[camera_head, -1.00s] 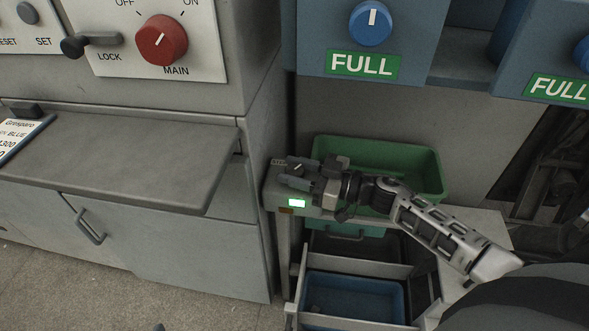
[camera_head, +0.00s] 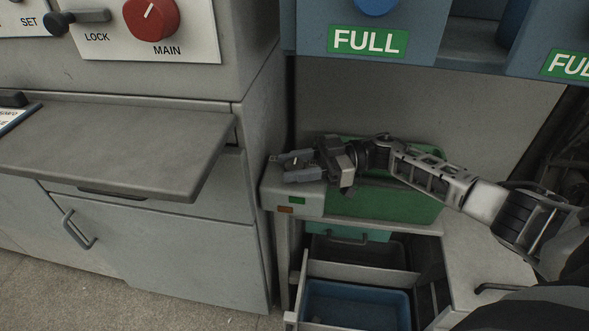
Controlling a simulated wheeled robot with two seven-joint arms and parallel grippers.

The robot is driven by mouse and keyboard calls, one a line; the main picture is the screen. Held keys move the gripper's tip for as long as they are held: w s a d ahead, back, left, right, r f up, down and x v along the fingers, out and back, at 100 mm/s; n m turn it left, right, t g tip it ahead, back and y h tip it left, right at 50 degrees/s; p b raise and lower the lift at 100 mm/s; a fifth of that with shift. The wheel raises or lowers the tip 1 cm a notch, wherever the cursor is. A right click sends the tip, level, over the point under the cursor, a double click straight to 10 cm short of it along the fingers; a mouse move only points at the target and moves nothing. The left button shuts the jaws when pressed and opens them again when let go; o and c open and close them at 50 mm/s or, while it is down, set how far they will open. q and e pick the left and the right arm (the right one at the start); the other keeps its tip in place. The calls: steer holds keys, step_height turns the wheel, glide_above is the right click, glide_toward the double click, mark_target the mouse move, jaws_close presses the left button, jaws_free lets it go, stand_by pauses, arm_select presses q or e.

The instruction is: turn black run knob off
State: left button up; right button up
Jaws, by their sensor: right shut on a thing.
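The black run knob (camera_head: 294,161) is a small dark knob with a pale mark, on top of the grey bench's left end. My right gripper (camera_head: 296,166) reaches in from the right and is shut on it, its fingers hiding most of the knob. On the bench front just below, a small green lamp (camera_head: 297,200) is dark, with an orange-brown label (camera_head: 285,210) under it. My left gripper is not in view.
A green bin (camera_head: 400,203) stands on the bench behind my right arm. Below is an open drawer with a blue bin (camera_head: 355,305). A grey cabinet with a protruding shelf (camera_head: 110,150) and a red MAIN knob (camera_head: 150,18) stands left. Blue units with FULL labels (camera_head: 368,41) hang above.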

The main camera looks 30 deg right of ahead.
stand_by(0.3)
steer(key=o, duration=0.9)
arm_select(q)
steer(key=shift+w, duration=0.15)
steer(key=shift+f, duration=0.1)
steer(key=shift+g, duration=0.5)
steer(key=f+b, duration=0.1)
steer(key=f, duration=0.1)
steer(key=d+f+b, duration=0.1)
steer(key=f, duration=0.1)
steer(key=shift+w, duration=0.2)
arm_select(e)
steer(key=v, duration=1.6)
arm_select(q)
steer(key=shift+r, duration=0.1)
